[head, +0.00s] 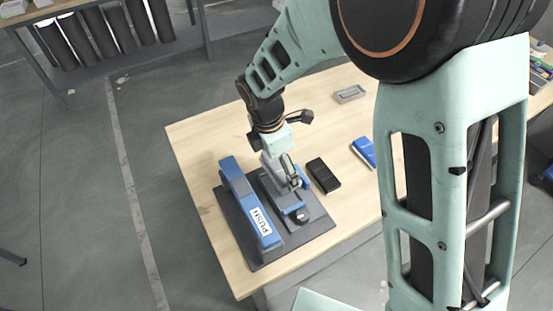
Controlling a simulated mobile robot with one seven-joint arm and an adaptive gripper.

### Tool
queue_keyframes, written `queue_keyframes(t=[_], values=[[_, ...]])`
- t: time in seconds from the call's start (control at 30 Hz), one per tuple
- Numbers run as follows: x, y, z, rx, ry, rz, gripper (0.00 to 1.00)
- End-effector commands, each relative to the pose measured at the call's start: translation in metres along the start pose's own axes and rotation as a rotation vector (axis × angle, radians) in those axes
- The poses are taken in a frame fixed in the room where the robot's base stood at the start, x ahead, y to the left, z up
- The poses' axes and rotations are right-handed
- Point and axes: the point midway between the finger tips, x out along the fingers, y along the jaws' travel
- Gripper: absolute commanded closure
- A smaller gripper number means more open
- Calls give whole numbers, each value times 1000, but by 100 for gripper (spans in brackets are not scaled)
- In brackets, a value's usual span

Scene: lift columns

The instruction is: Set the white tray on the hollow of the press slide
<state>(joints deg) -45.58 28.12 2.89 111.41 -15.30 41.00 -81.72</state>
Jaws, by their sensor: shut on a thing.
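The press (262,222) is a dark base with a blue beam marked PUSH, at the near left of the wooden table. Its grey slide (278,197) with blue parts lies to the right of the beam. My gripper (291,176) points down over the far part of the slide and is shut. A pale piece (271,161), which looks like the white tray, shows at its fingers. Most of it is hidden, and I cannot tell whether it touches the slide. The slide's hollow is not clearly visible behind the gripper.
A black box (323,176) lies close to the right of the press. A blue box (364,152) lies further right, and a grey open tray (350,94) stands at the back. The table (205,135) is bare at the far left.

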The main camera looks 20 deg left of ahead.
Motion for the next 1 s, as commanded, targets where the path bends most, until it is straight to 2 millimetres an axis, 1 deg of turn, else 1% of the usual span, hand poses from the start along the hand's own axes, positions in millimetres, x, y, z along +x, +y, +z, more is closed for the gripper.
queue_keyframes(t=[0.27,0.7,0.83,1.0], values=[[12,0,-2,1,-1,-1,37],[52,0,-7,2,0,0,37],[57,0,-8,1,0,-1,37],[57,0,-8,1,0,0,37]])
